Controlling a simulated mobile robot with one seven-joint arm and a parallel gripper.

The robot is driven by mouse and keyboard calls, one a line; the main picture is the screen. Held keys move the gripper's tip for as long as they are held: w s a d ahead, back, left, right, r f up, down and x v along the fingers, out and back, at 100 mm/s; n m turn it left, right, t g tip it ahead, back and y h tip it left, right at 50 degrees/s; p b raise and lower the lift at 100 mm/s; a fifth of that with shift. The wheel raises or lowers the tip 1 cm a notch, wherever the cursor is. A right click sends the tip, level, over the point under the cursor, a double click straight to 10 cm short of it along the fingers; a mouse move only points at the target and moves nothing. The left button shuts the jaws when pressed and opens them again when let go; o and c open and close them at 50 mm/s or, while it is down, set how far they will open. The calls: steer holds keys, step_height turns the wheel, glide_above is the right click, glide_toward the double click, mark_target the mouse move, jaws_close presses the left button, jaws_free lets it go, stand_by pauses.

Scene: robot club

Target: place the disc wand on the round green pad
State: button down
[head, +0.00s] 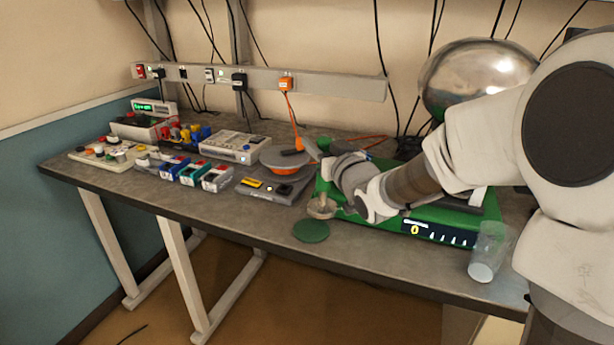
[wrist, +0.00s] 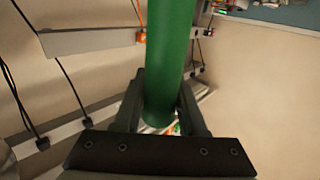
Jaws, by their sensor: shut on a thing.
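The disc wand shows in the wrist view as a thick green handle (wrist: 170,60) standing between the two dark fingers of my gripper (wrist: 163,80), which is shut on it. The round green pad (head: 311,231) lies flat and bare at the table's front edge, just below the disc in the picture. The disc appears apart from the pad; its exact height is unclear.
A green box with a display (head: 425,229) stands right of the pad, near a big metal sphere (head: 478,75). A clear cup (head: 484,262) stands at the front right.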

step_height(320, 180, down, 6)
steer(key=a+b, duration=0.1)
steer(key=a, duration=0.1)
steer(key=shift+a+r, duration=0.25)
steer(key=shift+f+b, duration=0.15)
steer(key=shift+b, duration=0.15)
steer(key=shift+c, duration=2.4)
jaws_free()
